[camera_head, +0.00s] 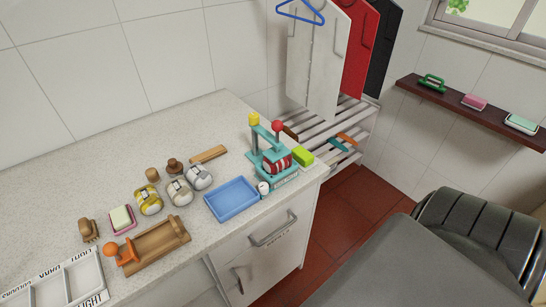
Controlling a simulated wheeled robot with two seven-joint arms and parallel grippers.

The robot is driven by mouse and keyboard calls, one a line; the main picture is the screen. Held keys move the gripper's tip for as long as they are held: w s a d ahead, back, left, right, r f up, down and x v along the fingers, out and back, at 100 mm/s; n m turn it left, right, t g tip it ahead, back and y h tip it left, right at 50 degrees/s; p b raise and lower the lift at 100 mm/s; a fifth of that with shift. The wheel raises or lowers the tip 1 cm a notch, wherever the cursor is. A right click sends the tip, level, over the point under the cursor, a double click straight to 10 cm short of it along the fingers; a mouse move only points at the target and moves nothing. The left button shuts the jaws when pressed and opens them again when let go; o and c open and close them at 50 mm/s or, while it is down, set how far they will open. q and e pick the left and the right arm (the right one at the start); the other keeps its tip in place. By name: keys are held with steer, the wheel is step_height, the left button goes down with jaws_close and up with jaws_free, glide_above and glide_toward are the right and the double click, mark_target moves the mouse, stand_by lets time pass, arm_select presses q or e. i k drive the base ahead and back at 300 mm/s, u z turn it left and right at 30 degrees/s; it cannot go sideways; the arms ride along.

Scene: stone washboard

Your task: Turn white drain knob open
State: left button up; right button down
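A small white knob (263,188) sits low at the front left corner of a teal stand on the stone counter, beside the blue tray. I take it to be the drain knob, but it is too small to tell how it is turned. The teal stand (272,150) carries a yellow block and a red ball on its two posts, with a red striped roll between them. Neither gripper is in view, and nothing touches the knob.
A blue tray (231,199) lies left of the stand; a yellow-green block (302,156) lies right of it. Bundles, brushes, a soap dish and a wooden tray (152,244) crowd the counter's left. A slatted rack (340,130) stands behind; the counter's back is clear.

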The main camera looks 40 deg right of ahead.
mark_target(264, 187)
steer(key=z, duration=1.1)
